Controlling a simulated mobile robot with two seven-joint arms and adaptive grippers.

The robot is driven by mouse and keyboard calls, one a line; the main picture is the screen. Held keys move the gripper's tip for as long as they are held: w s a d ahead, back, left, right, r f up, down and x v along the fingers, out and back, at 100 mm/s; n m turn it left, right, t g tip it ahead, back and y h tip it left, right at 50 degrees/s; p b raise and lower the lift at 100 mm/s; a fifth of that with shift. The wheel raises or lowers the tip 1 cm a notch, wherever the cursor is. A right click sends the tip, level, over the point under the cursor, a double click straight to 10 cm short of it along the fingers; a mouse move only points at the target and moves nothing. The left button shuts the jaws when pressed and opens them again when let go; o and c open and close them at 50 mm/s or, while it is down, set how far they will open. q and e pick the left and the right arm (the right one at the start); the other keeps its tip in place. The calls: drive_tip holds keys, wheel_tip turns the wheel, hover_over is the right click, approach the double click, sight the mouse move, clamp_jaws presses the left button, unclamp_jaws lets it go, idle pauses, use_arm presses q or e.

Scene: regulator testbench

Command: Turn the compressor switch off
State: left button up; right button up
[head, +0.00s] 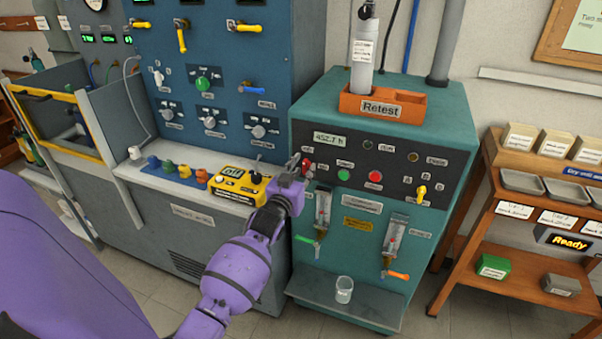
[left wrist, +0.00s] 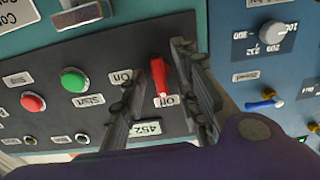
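The compressor is the teal cabinet (head: 440,120) with a black control panel (head: 395,156). Its red switch handle (left wrist: 160,82) shows in the left wrist view, where the picture is turned over. The handle's lower end there lies by a partly hidden label (left wrist: 168,100), and an "On" label (left wrist: 120,77) is to its left. My left gripper (head: 300,166) is at the panel's left end, and in the left wrist view (left wrist: 163,95) its fingers are apart on either side of the handle. I cannot tell if they touch it. My right gripper is not in view.
The green button (head: 344,174) and red button (head: 375,176) are right of the switch. A yellow meter box (head: 238,186) sits on the bench at left. An orange "Retest" tray (head: 382,108) with a bottle is on top. A wooden shelf (head: 500,225) stands at right.

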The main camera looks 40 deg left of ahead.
use_arm(q)
drive_tip(key=v, duration=1.2)
